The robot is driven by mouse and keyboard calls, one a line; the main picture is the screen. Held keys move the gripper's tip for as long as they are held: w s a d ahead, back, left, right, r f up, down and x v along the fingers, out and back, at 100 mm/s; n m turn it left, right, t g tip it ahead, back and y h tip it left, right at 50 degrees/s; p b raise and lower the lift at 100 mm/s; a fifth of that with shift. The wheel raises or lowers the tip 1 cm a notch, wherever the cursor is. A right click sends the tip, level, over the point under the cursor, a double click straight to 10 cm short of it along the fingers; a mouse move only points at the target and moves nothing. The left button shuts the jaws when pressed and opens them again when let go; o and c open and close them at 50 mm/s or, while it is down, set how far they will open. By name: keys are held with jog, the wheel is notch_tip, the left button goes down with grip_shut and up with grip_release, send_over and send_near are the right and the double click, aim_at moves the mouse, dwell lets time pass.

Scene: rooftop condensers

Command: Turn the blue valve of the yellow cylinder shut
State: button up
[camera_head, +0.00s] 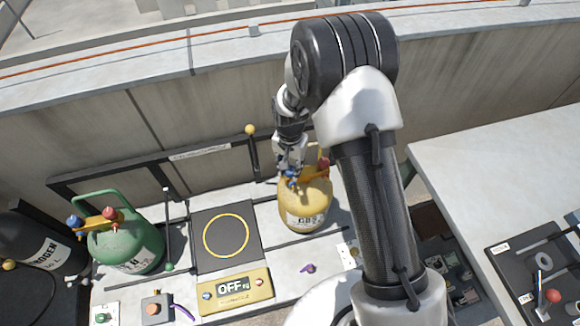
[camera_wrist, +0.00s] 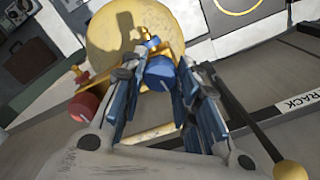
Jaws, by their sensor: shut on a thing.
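The yellow cylinder (camera_head: 306,212) stands upright on the bench, right of the scale. Its blue valve (camera_head: 291,180) is at the top left and its red valve (camera_head: 323,163) at the top right. My gripper (camera_head: 289,170) reaches down onto the blue valve from behind. In the wrist view, the blue valve (camera_wrist: 161,74) sits between the two fingers of my gripper (camera_wrist: 158,80), which are shut on it. The red valve (camera_wrist: 84,107) is outside the fingers, to the left. The yellow cylinder body (camera_wrist: 118,38) shows beyond. How far the blue valve is turned cannot be told.
A green cylinder (camera_head: 124,250) with its own blue and red valves stands at left. A scale (camera_head: 208,242) reading OFF lies between. A dark rack rail (camera_head: 110,172) and a ball-topped rod (camera_head: 250,130) stand close behind. A white table (camera_head: 480,180) is at right.

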jog(key=shift+m, duration=0.7)
jog(key=o, duration=1.1)
jog(key=shift+c, duration=0.2)
notch_tip(320, 180, up, 12)
